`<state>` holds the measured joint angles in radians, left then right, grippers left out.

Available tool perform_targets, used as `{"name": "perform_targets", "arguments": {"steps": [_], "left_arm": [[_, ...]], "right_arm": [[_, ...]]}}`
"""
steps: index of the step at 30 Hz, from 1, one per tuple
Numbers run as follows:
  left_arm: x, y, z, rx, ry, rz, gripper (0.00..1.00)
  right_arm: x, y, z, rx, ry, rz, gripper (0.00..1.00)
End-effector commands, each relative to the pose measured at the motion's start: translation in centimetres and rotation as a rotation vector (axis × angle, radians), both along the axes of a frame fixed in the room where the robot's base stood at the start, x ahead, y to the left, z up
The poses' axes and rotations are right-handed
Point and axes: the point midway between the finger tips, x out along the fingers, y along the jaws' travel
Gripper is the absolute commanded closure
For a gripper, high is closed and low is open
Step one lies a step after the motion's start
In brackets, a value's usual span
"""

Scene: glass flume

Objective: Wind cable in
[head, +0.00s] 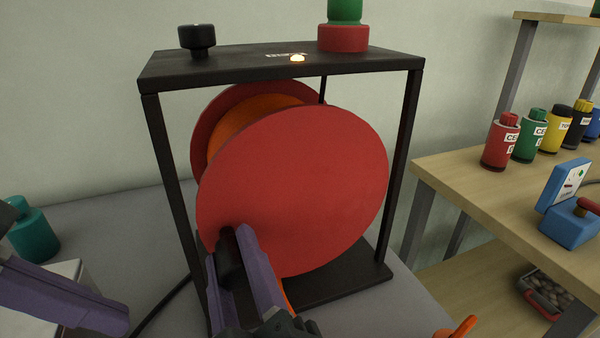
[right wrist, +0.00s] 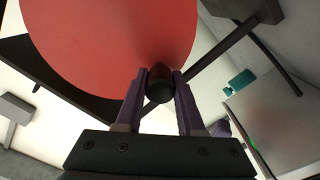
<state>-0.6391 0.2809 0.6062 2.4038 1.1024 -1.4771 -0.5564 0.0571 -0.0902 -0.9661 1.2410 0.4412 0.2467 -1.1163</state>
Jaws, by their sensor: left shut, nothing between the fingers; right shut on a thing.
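A large red cable reel (head: 300,190) hangs in a black frame (head: 400,150), with orange cable (head: 240,125) wound behind its front disc. A black crank knob (head: 228,262) stands out from the lower left of that disc. My right gripper (head: 240,250) is shut on the knob. The right wrist view shows the knob (right wrist: 160,84) between its purple fingers, with the red disc behind. My left gripper (head: 115,318) is shut and empty at the lower left, apart from the reel. A bit of orange shows below the disc.
A teal bottle (head: 34,235) stands at left. At right, a wooden bench (head: 470,190) holds several bottles and a blue device (head: 568,220). An orange piece (head: 456,328) shows at the bottom.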

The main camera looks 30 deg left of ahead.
Motion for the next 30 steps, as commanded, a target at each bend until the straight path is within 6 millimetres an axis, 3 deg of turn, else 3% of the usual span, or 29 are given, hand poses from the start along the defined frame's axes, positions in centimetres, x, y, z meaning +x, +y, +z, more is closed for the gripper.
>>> {"name": "perform_targets", "arguments": {"steps": [6, 9, 13, 20, 30], "left_arm": [[1.2, 2.6, 7.2, -0.072, -0.275, -0.094, 1.00], [1.3, 3.2, 9.8, -0.086, -0.370, -0.125, 1.00], [1.3, 3.4, 11.7, -0.094, -0.443, -0.149, 1.00], [2.8, 2.2, 11.3, -0.100, -0.465, -0.157, 1.00], [7.6, -1.9, 7.9, -0.103, -0.466, -0.153, 1.00]], "right_arm": [[0.0, 0.0, -0.1, -0.001, 0.003, 0.000, 1.00], [0.0, 0.0, -0.1, -0.001, 0.004, 0.000, 1.00], [0.0, 0.0, -0.1, -0.001, 0.004, 0.000, 1.00], [0.0, 0.0, -0.1, -0.001, 0.004, 0.000, 1.00], [0.0, 0.0, -0.1, -0.001, 0.004, 0.000, 1.00]]}}
